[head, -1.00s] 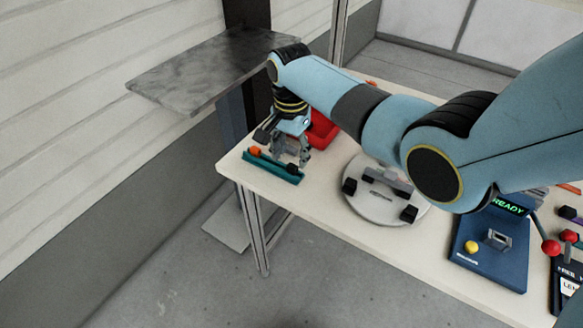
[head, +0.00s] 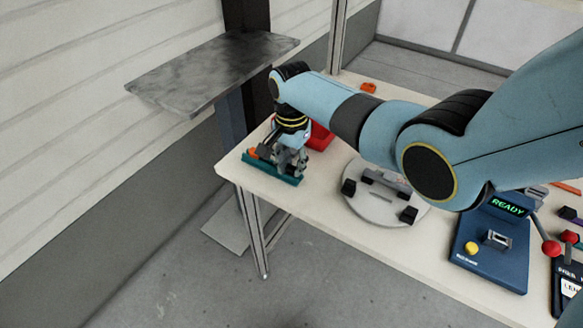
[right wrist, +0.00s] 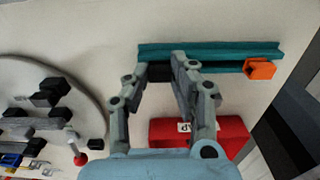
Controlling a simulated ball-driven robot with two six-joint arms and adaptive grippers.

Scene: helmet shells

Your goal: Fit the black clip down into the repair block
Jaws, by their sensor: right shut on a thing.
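My right gripper (head: 289,168) is down at the right end of the teal tray (head: 262,172), near the table's left corner. In the right wrist view its fingers (right wrist: 160,68) are shut on the black clip (right wrist: 159,73), which shows as a small dark piece between them at the tray. The fingers hide the clip in the head view. An orange clip (right wrist: 260,68) sits at the tray's other end. A grey block (head: 386,181) lies on the round white plate (head: 366,207); I cannot tell whether it is the repair block. My left gripper is not in view.
A red box (head: 320,136) stands close behind my right gripper. A blue device (head: 487,262) with a lit READY display is at the right, near red-knobbed parts (head: 551,248). A grey shelf (head: 210,70) overhangs at the left. The table between tray and plate is clear.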

